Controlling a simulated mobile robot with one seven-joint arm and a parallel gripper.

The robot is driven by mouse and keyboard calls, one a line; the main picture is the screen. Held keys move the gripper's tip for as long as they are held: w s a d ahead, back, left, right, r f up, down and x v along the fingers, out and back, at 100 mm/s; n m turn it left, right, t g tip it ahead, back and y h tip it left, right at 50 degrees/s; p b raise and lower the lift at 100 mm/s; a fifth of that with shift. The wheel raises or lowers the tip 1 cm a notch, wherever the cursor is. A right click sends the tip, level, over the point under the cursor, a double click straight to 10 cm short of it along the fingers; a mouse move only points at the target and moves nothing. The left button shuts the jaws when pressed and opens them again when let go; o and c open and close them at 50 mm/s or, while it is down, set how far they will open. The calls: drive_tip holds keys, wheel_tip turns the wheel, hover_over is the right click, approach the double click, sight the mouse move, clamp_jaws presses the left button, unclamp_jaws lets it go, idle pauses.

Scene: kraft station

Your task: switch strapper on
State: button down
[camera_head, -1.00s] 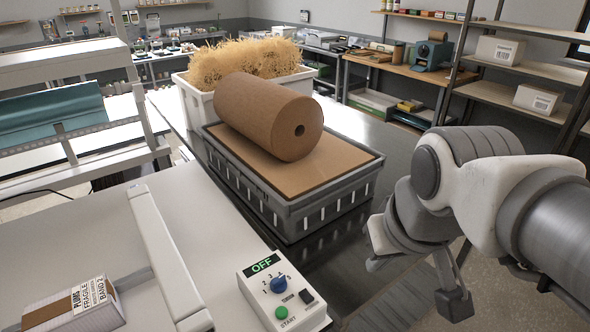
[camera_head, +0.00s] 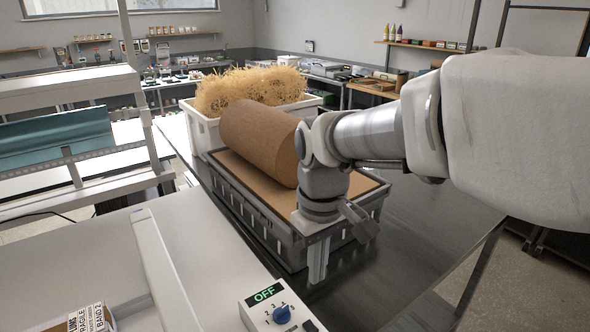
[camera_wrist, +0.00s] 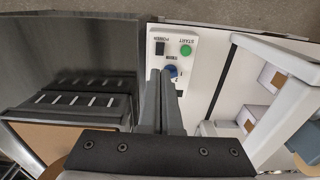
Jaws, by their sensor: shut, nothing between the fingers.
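The strapper's white control box (camera_head: 258,313) is at the bottom edge of the head view, partly cut off. Its display (camera_head: 264,294) reads OFF, above a blue knob (camera_head: 282,314). In the wrist view the box (camera_wrist: 199,36) shows a black POWER rocker switch (camera_wrist: 160,48), a green START button (camera_wrist: 186,50) and the blue knob (camera_wrist: 168,71). My gripper (camera_head: 317,278) is shut and empty, pointing down in front of the grey crate, up and right of the box. In the wrist view its fingertips (camera_wrist: 161,74) overlap the knob and hide part of the panel.
The strapper's white arch (camera_head: 165,270) stands left of the box, with a labelled carton (camera_head: 92,320) beyond it. A grey crate (camera_head: 262,218) holding a brown paper roll (camera_head: 258,140) is behind my gripper. The dark tabletop (camera_head: 420,235) right of the crate is clear.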

sight(311, 329)
drive_tip(key=shift+w+a+f, duration=0.15)
drive_tip(key=shift+a+f, duration=0.05)
idle(0.3)
wheel_tip(311, 329, down, 14)
drive_tip(key=shift+b, duration=0.3)
idle(0.4)
